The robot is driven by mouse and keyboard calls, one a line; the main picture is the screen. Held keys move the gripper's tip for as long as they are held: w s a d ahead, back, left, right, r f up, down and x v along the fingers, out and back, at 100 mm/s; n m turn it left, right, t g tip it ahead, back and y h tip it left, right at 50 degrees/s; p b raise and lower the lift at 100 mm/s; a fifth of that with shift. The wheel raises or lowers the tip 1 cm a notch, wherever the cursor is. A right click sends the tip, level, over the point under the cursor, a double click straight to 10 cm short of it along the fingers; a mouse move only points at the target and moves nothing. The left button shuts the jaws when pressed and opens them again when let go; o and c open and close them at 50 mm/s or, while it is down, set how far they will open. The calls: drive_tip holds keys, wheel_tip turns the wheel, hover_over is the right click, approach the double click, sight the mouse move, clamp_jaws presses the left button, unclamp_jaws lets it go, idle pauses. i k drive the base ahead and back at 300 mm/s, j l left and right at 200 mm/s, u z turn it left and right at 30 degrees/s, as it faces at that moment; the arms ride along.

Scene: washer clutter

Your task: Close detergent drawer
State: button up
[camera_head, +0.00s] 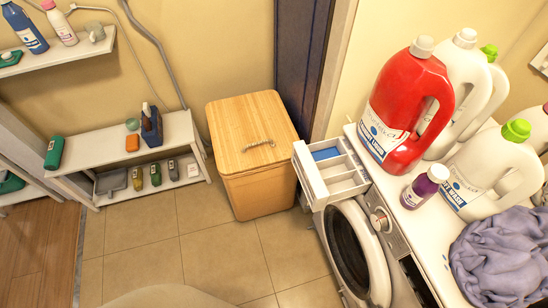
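The white detergent drawer (313,178) is pulled out from the upper front of the washing machine (392,238). It stands open toward the wooden hamper, with its compartments showing from above. One compartment, at the drawer's upper side, holds a blue insert (326,153). The washer's round door (352,252) is below the drawer and looks shut. The control knob (380,220) is just right of the drawer. My gripper is not in view.
A wooden hamper (240,180) stands close to the drawer's left. A red jug (405,105), several white jugs, a purple bottle (424,187) and grey cloth (500,255) crowd the washer top. Tiled floor (210,262) in front is clear. Shelves (92,150) stand left.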

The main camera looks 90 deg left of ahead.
sight(329, 171)
drive_tip(key=u, duration=0.4)
drive_tip(key=j+u, duration=0.15)
drive_tip(key=u, duration=0.25)
drive_tip(key=k+j+u, duration=0.1)
drive_tip(key=u, duration=0.25)
drive_tip(key=j+u, duration=0.1)
drive_tip(key=u, duration=0.3)
